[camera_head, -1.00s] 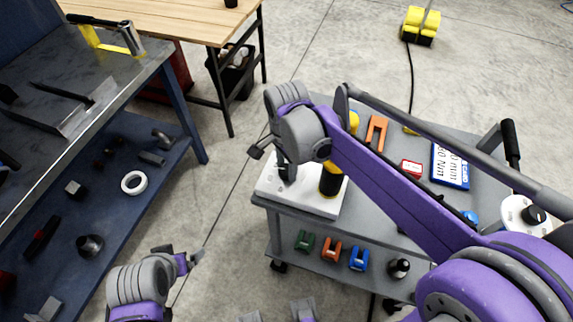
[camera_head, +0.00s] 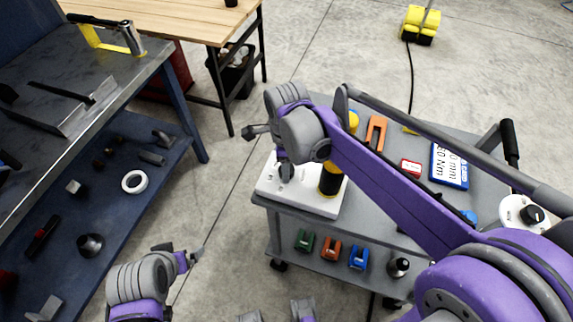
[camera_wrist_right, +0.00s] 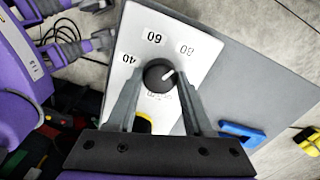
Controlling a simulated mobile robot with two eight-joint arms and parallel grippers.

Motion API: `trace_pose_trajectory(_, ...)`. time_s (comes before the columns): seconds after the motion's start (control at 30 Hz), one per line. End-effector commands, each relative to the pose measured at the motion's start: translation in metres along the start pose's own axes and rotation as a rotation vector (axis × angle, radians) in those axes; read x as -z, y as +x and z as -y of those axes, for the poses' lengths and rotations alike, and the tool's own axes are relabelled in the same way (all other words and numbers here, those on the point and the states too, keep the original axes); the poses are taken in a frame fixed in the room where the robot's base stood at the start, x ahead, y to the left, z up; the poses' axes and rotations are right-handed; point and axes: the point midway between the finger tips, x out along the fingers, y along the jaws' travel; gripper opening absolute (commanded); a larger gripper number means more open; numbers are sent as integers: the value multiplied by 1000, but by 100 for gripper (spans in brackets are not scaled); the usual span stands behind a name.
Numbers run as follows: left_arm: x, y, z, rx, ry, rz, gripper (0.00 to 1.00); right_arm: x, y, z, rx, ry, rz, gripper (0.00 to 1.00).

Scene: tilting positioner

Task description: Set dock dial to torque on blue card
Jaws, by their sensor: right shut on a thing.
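The dock is a white plate (camera_head: 268,185) at the left end of the grey cart. In the right wrist view, its black round dial (camera_wrist_right: 160,75) sits among printed numbers that look like 40, 60 and 80. The white mark on the knob points to the upper right, towards the 80. My right gripper (camera_wrist_right: 160,95) is shut on the dial, one finger on each side; the arm mostly hides it in the head view. The blue card (camera_head: 450,166) lies on the cart, its lettering sideways with "mm" and "Nm" lines; my arm partly covers it. My left gripper (camera_head: 188,258) hangs empty left of the cart.
A black and yellow cylinder (camera_head: 330,180) stands on the dock beside my right wrist. An orange holder (camera_head: 376,132), a red box (camera_head: 410,168) and another dial (camera_head: 534,214) are on the cart. Coloured clips lie on its lower shelf. A blue workbench (camera_head: 150,100) stands left.

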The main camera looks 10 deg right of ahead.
Motion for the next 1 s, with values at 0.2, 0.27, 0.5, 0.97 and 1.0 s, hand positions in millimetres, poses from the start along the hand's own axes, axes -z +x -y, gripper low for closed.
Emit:
trace_pose_trajectory(0.2, 0, 0, 0, 0, 0, 0, 100, 0, 0, 0, 0, 16, 0, 0)
trace_pose_trajectory(0.27, 0, 0, 0, 0, 0, 0, 100, 0, 0, 0, 0, 16, 0, 0)
trace_pose_trajectory(0.5, 0, 0, 0, 0, 0, 0, 100, 0, 0, 0, 0, 15, 0, 53)
trace_pose_trajectory(0.97, 0, 0, 0, 0, 0, 0, 100, 0, -1, 0, 0, 15, 0, 82)
trace_pose_trajectory(1.0, 0, 0, 0, 0, 0, 0, 100, 0, -3, 0, 0, 15, 0, 82)
